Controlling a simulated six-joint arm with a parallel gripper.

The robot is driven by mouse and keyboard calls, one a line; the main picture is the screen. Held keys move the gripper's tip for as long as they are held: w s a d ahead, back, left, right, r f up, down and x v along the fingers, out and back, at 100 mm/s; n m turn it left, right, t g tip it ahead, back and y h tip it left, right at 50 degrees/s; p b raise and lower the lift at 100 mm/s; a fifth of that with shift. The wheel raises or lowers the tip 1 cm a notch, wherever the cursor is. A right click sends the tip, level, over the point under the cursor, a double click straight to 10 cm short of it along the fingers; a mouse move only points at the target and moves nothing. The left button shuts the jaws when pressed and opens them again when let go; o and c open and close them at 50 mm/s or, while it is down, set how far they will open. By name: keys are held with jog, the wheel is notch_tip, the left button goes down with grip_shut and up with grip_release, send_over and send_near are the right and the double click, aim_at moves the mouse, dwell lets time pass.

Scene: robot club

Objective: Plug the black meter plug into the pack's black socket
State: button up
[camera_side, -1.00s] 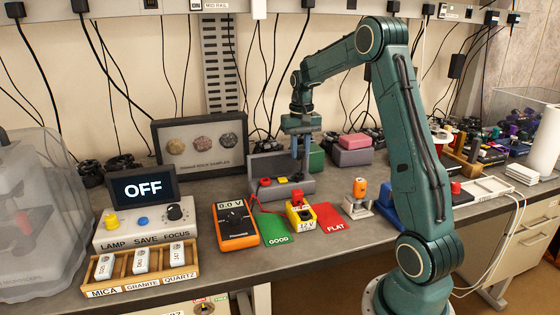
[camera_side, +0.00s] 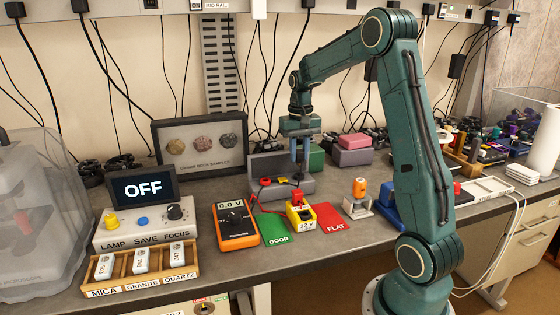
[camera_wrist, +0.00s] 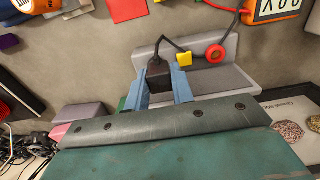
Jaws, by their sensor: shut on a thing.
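The black plug (camera_wrist: 158,76) is a dark block between the blue fingers of my gripper (camera_wrist: 160,90) in the wrist view, with a black lead running from it. The yellow 12 V pack (camera_side: 290,216) stands nearer the front, apart from my gripper, with a red plug (camera_side: 297,199) on top. Its black socket is too small to tell. The orange meter (camera_side: 238,240) reads 0.0 V; part shows in the wrist view (camera_wrist: 266,17).
The green GOOD mat (camera_side: 275,230) and red FLAT mat (camera_side: 334,219) flank the pack. An orange part on a grey stand (camera_side: 358,205) is to the right. The holder carries a red round piece (camera_wrist: 215,53) and a yellow one (camera_wrist: 184,59). A rock sample frame (camera_side: 163,157) stands behind.

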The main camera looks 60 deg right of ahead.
jog(key=s+a, duration=0.7)
jog(key=a, duration=0.5)
jog(key=shift+s+a+f, duration=0.25)
jog(key=shift+f, duration=0.2)
jog(key=shift+f, duration=0.25)
jog(key=shift+f, duration=2.35)
jog(key=shift+f, duration=0.95)
dwell(1.6)
jog(key=o, duration=1)
jog(key=shift+r, duration=0.1)
